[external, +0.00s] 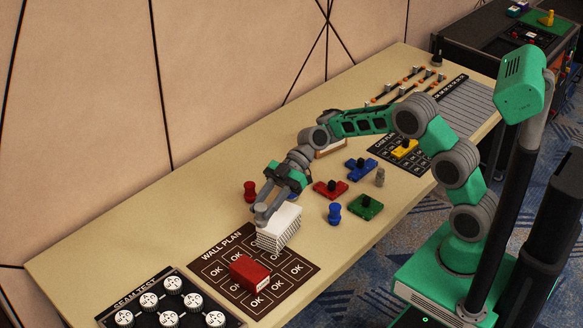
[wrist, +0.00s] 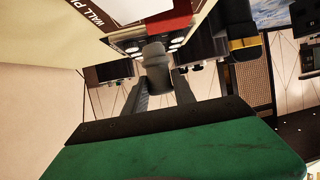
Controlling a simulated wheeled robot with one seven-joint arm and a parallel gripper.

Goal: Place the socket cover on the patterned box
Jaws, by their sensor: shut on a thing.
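My gripper (external: 262,214) points down at the upper left of a white box with dark stripes (external: 285,226), the patterned box, which stands at the top edge of the WALL PLAN mat. In the wrist view, a small grey piece (wrist: 154,60), apparently the socket cover, sits between the fingers of my gripper (wrist: 158,80), which is shut on it.
A red box (external: 250,272) lies on the WALL PLAN mat (external: 208,259). Red (external: 250,191) and blue (external: 335,213) spools stand nearby, with red (external: 331,189), blue (external: 361,168) and green (external: 366,207) knobbed pieces to the right. The SEAM TEST tray (external: 160,305) holds several round white pieces.

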